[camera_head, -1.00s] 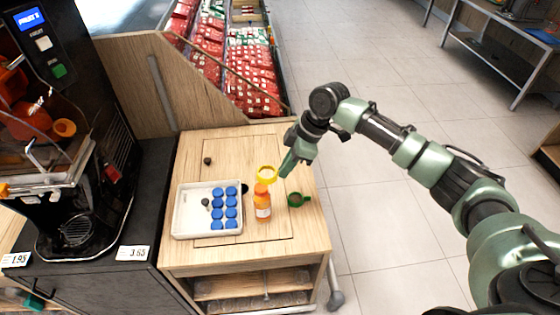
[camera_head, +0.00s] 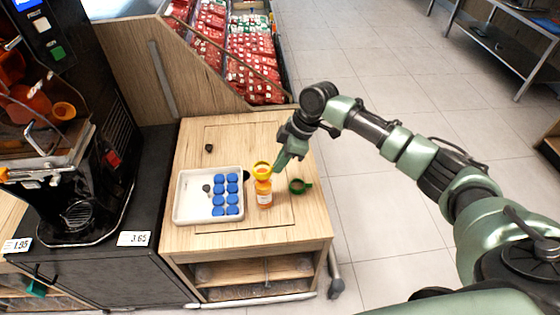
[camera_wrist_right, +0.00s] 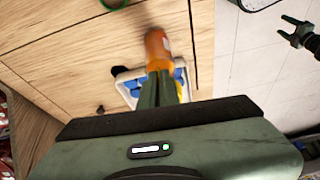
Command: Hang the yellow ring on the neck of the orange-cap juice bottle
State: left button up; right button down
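The orange-cap juice bottle (camera_head: 264,194) stands upright on the wooden cabinet top, beside the tray. The yellow ring (camera_head: 262,167) is at the height of the bottle's cap, and orange shows inside it. It appears to be around the cap, but I cannot tell if it rests on the neck. My right gripper (camera_head: 279,163) is at the ring's right side, its fingers close together on it. In the wrist view the fingers point at the orange bottle (camera_wrist_right: 157,45), and a bit of yellow shows beside them. My left gripper (camera_wrist_right: 287,29) shows there with prongs apart, empty.
A white tray (camera_head: 180,207) with several blue caps is left of the bottle. A green ring (camera_head: 300,186) lies to its right. A small dark knob (camera_head: 208,147) is near the back. The black juicer (camera_head: 75,150) stands at the left.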

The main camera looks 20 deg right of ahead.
jog(key=shift+f+p, duration=0.2)
jog(key=shift+p, duration=0.4)
dwell(1.0)
jog(key=shift+f, duration=1.05)
dwell(1.0)
jog(key=c, duration=1.2)
grip_release()
jog(key=shift+r, duration=0.1)
jog(key=shift+r+p, duration=3.25)
jog(key=shift+r, duration=0.25)
jog(key=shift+s+a+f, duration=0.1)
jog(key=shift+f, duration=0.05)
